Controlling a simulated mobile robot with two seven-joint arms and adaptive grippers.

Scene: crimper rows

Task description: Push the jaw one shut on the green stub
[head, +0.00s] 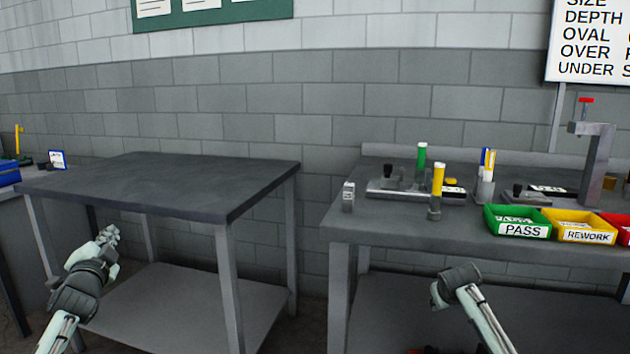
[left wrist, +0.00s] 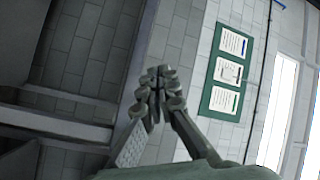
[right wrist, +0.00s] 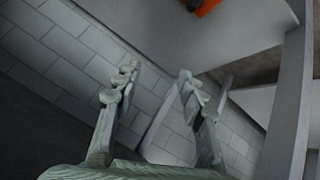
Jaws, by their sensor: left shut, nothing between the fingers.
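A green stub (head: 421,158) stands upright at the bench fixture (head: 385,187), a low metal base with a black knob, on the right-hand table. Which part of it is jaw one, and whether it is shut, is too small to tell. My left gripper (head: 112,233) is shut and empty, low in front of the left-hand table, far from the stub. Its closed fingers show in the left wrist view (left wrist: 158,78). My right gripper (right wrist: 158,72) is open with nothing between its fingers in the right wrist view. My right arm is low in front of the right-hand table.
A yellow-topped cylinder (head: 437,190) stands in front of the fixture. A small grey block (head: 348,197) is at its left. A pen cup (head: 484,188), a green PASS bin (head: 517,222) and a yellow REWORK bin (head: 580,226) are to its right. The left-hand table (head: 160,185) is bare.

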